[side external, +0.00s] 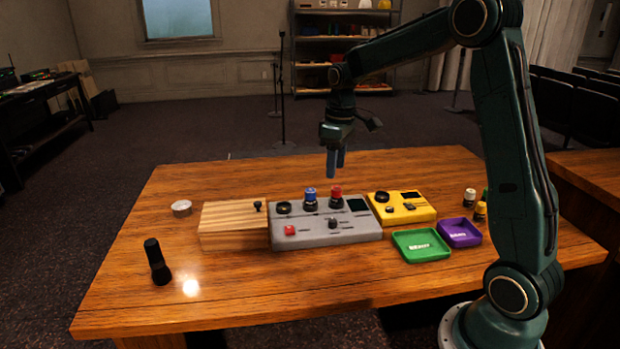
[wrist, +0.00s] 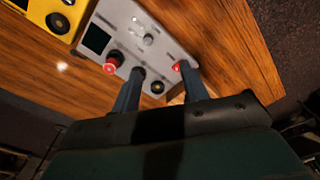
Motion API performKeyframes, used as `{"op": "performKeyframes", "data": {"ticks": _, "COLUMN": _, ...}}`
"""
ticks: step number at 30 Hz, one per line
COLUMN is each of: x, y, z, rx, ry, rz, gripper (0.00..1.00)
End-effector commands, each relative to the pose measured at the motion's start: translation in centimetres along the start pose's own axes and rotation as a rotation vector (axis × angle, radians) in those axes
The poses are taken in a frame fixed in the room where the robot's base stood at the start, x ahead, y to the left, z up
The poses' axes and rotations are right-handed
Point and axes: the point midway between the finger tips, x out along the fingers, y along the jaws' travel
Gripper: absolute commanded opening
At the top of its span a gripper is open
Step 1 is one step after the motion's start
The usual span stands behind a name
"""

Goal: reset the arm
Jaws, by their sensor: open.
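My gripper (side external: 335,163) hangs pointing down above the back edge of the grey mixing desk (side external: 300,235), near its red knob (side external: 336,196). Its two fingers are apart with nothing between them, and it is clear of the desk. In the wrist view my gripper (wrist: 160,85) shows as two separate fingers. Beyond them are the grey desk (wrist: 128,45), a red knob (wrist: 113,62) and a red button (wrist: 180,67). A blue knob (side external: 310,195) stands beside the red knob in the side view.
A wooden box (side external: 232,226) adjoins the grey desk. A yellow unit (side external: 402,208), a green tray (side external: 420,246) and a purple tray (side external: 459,233) stand to the right, near small bottles (side external: 480,211). A black flashlight (side external: 157,261) and a round tin (side external: 181,208) are at left.

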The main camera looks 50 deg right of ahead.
Motion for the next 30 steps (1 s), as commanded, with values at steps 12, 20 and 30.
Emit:
{"op": "performKeyframes", "data": {"ticks": 12, "x": -6.2, "y": -7.6, "z": 4.1, "rx": 0.047, "ry": 0.114, "rz": 0.059, "gripper": 0.44}}
{"op": "performKeyframes", "data": {"ticks": 20, "x": -8.5, "y": -11.8, "z": 7.6, "rx": 0.077, "ry": 0.191, "rz": 0.079, "gripper": 0.44}}
{"op": "performKeyframes", "data": {"ticks": 30, "x": -9.7, "y": -16.3, "z": 12.9, "rx": 0.12, "ry": 0.296, "rz": 0.087, "gripper": 0.44}}
